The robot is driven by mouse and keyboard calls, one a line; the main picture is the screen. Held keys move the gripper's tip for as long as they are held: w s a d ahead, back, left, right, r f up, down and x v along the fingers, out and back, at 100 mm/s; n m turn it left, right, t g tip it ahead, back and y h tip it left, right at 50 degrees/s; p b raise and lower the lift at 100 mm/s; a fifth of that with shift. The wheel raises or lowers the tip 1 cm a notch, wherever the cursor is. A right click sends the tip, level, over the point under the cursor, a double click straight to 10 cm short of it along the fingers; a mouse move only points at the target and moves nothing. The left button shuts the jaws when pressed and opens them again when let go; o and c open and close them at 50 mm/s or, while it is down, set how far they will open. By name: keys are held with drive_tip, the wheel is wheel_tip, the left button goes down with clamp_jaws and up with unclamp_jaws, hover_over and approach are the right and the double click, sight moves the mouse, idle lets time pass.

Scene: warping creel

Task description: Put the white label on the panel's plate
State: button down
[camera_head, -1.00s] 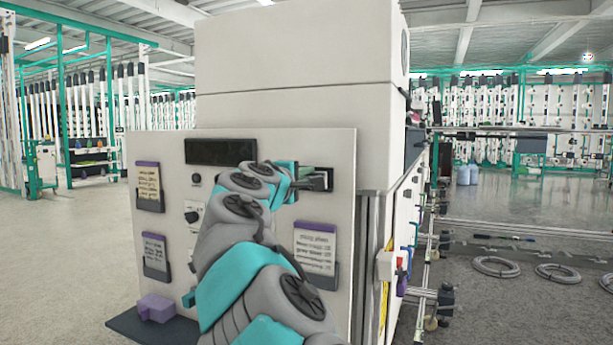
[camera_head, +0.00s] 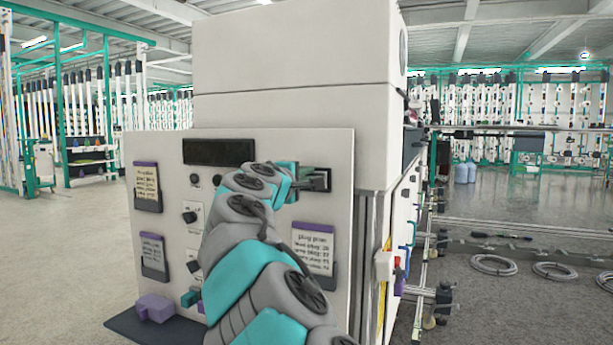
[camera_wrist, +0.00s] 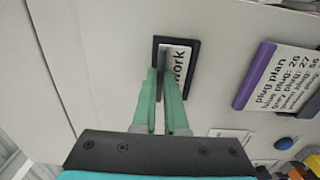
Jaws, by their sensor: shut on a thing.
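The white label (camera_wrist: 180,62), with the word "work" on it, is between the green fingers of my gripper (camera_wrist: 163,75) in the wrist view. My gripper is shut on it. The label lies over the dark-rimmed plate (camera_wrist: 156,46) on the pale panel (camera_wrist: 90,50), within its rim as seen from here. I cannot tell whether it touches the plate. The fingers hide part of both. In the head view my gripper (camera_head: 318,180) is at the upper right of the panel (camera_head: 330,215), and the label cannot be made out there.
A plug plan card (camera_head: 313,250) in a holder is below my gripper; it also shows in the wrist view (camera_wrist: 280,85). Two more cards, a dark display (camera_head: 219,152) and knobs are to the left. A purple plug (camera_head: 154,308) sits on the low shelf (camera_head: 150,330).

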drive_tip(key=shift+w+d, duration=0.1)
drive_tip(key=shift+w, duration=0.05)
drive_tip(key=c, duration=0.6)
unclamp_jaws()
drive_tip(key=shift+c, duration=0.2)
drive_tip(key=b+v, duration=0.1)
drive_tip(key=v, duration=0.6)
drive_tip(key=shift+r, duration=0.1)
drive_tip(key=b+v, duration=0.1)
drive_tip(key=v, duration=0.6)
drive_tip(key=shift+s, duration=0.35)
